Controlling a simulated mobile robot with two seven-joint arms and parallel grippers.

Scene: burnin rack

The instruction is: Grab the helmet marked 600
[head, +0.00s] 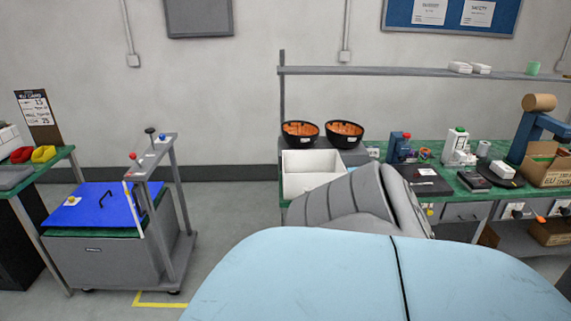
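No helmet with a readable 600 shows in the head view. Two round black bowl-like things with orange insides, a left one (300,141) and a right one (344,141), sit side by side at the left end of the green workbench. They could be upturned helmets, but I cannot tell. Small pale marks on them are too small to read. Neither of my grippers is in view.
A white open bin (296,187) stands in front of the black things. A wheeled cart (92,265) with a blue top stands at left. Grey and pale-blue shapes block the lower middle and right. Floor shows between cart and bench.

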